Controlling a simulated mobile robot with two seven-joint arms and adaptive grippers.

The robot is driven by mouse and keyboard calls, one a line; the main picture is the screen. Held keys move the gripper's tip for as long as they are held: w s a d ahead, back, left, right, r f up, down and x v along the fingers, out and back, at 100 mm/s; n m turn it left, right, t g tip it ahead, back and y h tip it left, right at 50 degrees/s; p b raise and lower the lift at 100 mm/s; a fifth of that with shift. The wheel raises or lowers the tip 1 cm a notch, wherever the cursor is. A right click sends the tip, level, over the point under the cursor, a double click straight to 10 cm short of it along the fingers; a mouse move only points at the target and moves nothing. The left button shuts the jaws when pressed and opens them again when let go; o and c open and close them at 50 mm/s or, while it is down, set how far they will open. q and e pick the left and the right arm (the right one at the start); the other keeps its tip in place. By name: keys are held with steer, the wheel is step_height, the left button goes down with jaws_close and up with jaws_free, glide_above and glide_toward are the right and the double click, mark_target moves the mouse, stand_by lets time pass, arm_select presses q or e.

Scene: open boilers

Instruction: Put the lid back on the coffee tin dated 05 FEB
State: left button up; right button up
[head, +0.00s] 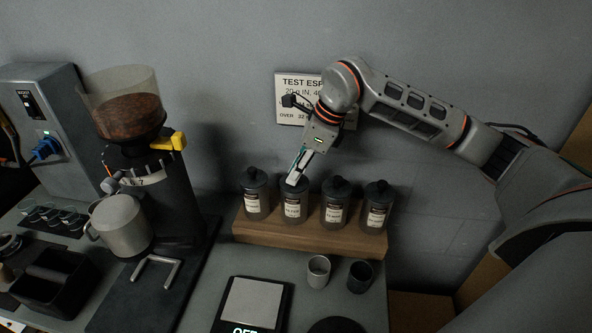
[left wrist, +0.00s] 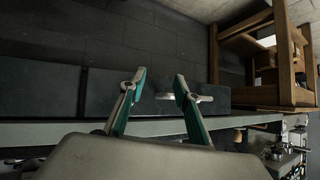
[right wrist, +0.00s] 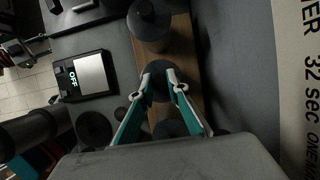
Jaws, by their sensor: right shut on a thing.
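Several dark coffee tins with pale labels stand in a row on a wooden shelf board (head: 262,232). The second tin from the left (head: 292,208) carries a small label that may read 05 FEB, too small to be sure. My right gripper (head: 296,179) reaches down to the top of this tin and is shut on its dark lid (right wrist: 158,86). The lid is at the tin's mouth; I cannot tell whether it is fully seated. The right wrist view shows the fingers (right wrist: 159,72) on either side of the lid's middle. My left gripper (left wrist: 159,80) is open and empty, away from the tins.
Neighbouring tins, the leftmost (head: 256,196) and the third (head: 334,204), stand close on both sides, with knobbed lids on. Two cups (head: 318,271) and a scale (head: 252,303) are in front. A grinder (head: 165,200) stands left; the wall is close behind.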

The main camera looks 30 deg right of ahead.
steer(key=o, duration=1.5)
steer(key=shift+r, duration=0.1)
steer(key=shift+r+p, duration=0.3)
steer(key=shift+r, duration=3.1)
jaws_close()
